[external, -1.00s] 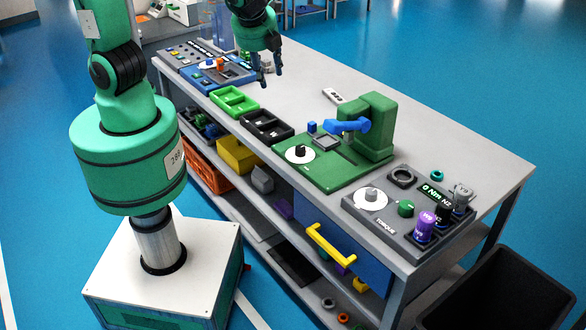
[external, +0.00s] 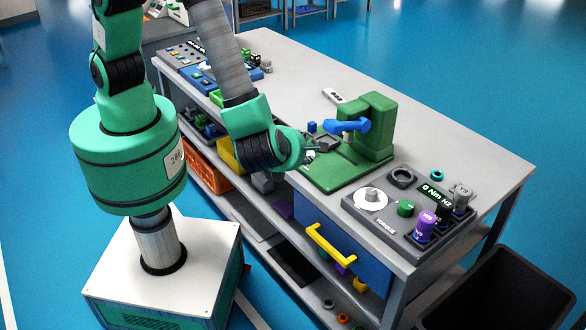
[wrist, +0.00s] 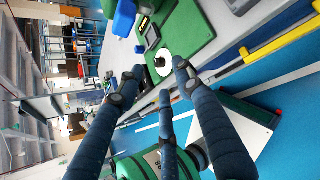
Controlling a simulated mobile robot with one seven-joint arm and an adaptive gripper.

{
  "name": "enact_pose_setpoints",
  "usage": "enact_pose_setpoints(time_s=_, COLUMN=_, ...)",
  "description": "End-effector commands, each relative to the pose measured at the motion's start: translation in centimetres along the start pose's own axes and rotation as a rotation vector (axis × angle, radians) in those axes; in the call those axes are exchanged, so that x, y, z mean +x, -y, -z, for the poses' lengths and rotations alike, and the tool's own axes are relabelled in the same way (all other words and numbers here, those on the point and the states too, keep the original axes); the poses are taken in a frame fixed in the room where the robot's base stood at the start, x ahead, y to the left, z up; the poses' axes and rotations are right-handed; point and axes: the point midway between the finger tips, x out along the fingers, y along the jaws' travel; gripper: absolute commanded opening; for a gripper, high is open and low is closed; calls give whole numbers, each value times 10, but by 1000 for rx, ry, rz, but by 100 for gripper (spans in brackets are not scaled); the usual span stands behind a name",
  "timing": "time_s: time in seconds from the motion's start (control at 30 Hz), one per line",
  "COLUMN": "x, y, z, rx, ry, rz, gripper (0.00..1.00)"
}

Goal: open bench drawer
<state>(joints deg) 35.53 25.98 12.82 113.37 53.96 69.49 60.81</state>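The bench drawer (external: 352,240) has a blue front under the near right part of the bench top and looks closed. Its yellow bar handle (external: 330,244) is free, with nothing touching it. In the wrist view the yellow handle (wrist: 283,40) shows at the upper right, beside the blue drawer front (wrist: 254,38). My gripper (external: 312,146) is over the bench's near edge by the green press, up and left of the handle. In the wrist view its fingers (wrist: 157,80) are spread and empty. The arm partly hides the fingers in the external view.
On the bench (external: 455,135) stand the green press (external: 375,135) with a blue lever (external: 350,125) and a grey torque panel (external: 385,215) above the drawer. An orange crate (external: 192,165) sits on the shelf below. A black bin (external: 500,290) stands at the right end.

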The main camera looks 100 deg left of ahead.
Motion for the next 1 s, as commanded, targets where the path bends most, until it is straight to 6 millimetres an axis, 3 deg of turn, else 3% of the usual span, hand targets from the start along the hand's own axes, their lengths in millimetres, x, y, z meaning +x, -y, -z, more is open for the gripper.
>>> enact_pose_setpoints(time_s=0.5, x=14, y=102, z=96, rx=563, ry=303, rz=-21, gripper=36)
enact_pose_setpoints(time_s=1.0, x=32, y=176, z=209, rx=1052, ry=605, rz=-76, gripper=36)
